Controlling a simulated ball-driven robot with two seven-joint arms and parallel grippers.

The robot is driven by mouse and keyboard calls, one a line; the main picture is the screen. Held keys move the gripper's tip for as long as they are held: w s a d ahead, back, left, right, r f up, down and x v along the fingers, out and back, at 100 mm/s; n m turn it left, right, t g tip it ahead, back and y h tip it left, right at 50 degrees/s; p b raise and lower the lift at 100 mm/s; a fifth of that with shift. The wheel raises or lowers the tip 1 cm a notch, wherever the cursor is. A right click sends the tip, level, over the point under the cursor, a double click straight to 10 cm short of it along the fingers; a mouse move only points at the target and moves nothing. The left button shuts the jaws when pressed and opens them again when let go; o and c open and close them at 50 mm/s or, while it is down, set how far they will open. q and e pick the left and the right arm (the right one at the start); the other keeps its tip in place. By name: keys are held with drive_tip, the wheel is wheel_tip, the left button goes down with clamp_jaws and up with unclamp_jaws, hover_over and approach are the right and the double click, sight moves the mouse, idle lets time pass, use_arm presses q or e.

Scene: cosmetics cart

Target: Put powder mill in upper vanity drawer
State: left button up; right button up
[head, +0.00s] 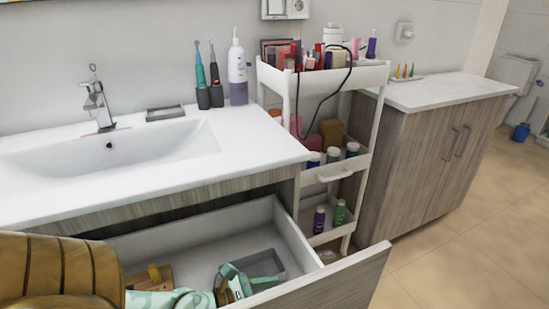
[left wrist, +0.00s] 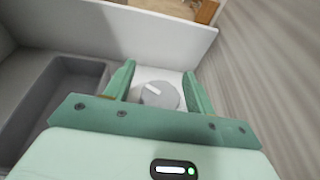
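The upper vanity drawer (head: 190,230) is pulled open below the sink. My left gripper (head: 246,282) is inside it, pointing down, next to a grey tray (head: 268,262). In the left wrist view, the open fingers of my left gripper (left wrist: 159,72) stand on either side of a grey round object with a white bar on top (left wrist: 160,96), which looks like the powder mill. It is over the pale drawer floor, beside the grey tray (left wrist: 55,105). A narrow gap seems to show around it; I cannot tell whether a finger touches it. My right gripper is not in view.
A tan wooden item (head: 150,278) lies in the drawer, left of my gripper. The drawer front (head: 335,283) stands out into the room. A white cart (head: 335,75) with cosmetics stands right of the sink. A brown ribbed shape (head: 60,270) covers the drawer's left end.

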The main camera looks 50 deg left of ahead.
use_arm(q)
drive_tip(key=shift+r, duration=0.25)
drive_tip(key=p+v, duration=0.4)
drive_tip(key=v, duration=0.8)
drive_tip(key=shift+p, duration=0.35)
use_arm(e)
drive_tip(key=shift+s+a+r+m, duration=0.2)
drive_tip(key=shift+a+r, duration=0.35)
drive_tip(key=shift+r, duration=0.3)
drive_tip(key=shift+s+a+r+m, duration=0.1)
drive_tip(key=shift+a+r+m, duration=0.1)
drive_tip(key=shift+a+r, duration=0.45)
use_arm(q)
drive_tip(key=shift+f, duration=0.1)
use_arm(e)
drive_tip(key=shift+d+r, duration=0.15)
